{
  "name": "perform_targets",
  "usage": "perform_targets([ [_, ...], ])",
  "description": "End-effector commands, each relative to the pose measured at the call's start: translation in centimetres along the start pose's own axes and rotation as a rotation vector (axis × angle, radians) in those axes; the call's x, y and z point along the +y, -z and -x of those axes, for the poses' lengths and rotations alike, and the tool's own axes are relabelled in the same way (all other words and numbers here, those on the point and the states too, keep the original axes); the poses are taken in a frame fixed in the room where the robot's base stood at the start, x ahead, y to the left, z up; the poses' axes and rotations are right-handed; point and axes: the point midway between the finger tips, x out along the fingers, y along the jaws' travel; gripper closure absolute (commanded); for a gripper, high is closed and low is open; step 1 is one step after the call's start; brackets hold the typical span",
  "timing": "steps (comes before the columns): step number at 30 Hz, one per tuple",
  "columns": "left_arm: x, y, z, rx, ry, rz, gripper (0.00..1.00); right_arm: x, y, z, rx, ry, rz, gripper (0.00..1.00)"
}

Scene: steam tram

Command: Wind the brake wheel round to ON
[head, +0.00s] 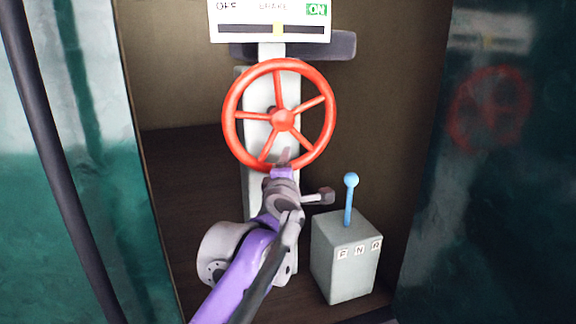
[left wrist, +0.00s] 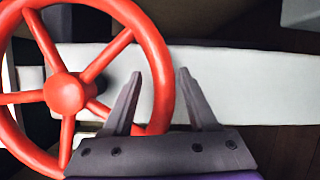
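The red brake wheel (head: 282,120) with several spokes stands upright on a pale grey post. Above it a white BRAKE panel (head: 270,10) reads OFF at left and green ON at right. My left gripper (head: 284,158) is at the bottom of the wheel's rim. In the left wrist view its fingers (left wrist: 160,74) are apart, one each side of the red rim (left wrist: 166,85), with gaps visible. My right gripper is not in view.
A grey box (head: 345,265) marked F N R, with a blue-knobbed lever (head: 350,190), stands to the right of my left arm. Dark green walls flank both sides, and the right one carries a faint reflection of the wheel.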

Motion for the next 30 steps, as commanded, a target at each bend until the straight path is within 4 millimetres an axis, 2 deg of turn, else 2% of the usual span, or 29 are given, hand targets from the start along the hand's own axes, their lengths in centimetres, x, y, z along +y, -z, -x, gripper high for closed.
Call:
perform_targets([
  [1,0.00,0.00,0.01,0.000,0.000,0.000,0.52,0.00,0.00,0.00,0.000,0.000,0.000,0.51],
  [9,0.02,0.00,0.03,0.000,0.000,0.000,1.00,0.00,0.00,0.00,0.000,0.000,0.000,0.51],
  [30,0.03,0.00,0.04,0.000,0.000,0.000,1.00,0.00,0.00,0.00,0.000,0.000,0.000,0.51],
])
